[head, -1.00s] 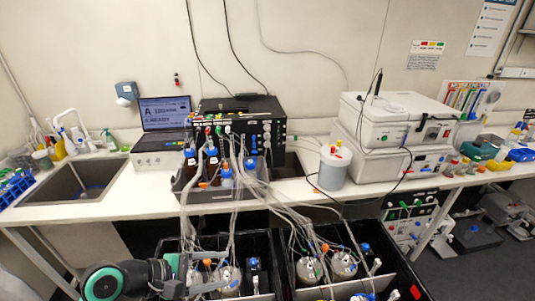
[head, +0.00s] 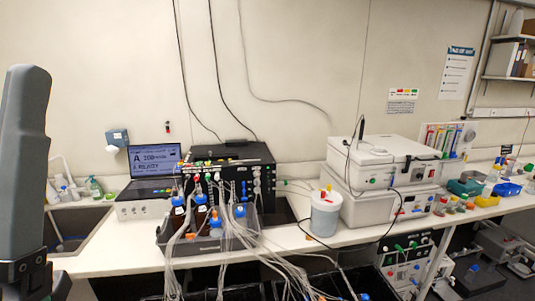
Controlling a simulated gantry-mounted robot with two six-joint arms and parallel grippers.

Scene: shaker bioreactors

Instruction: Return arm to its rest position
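One of my arms, a dark grey link (head: 26,150), stands upright at the left edge of the head view, in front of the sink. Its gripper is outside the frame, so its fingers cannot be seen. My other arm and gripper do not show. Black tubs (head: 372,283) with tubing running into them sit at the bottom edge, mostly cut off by the frame.
The white bench (head: 110,262) carries a laptop (head: 154,165), a black control unit (head: 262,180), a grey tray of bottles (head: 208,246), a white canister (head: 324,213) and stacked white devices (head: 375,208). Loose tubing hangs over the front edge. The sink (head: 75,225) is at left.

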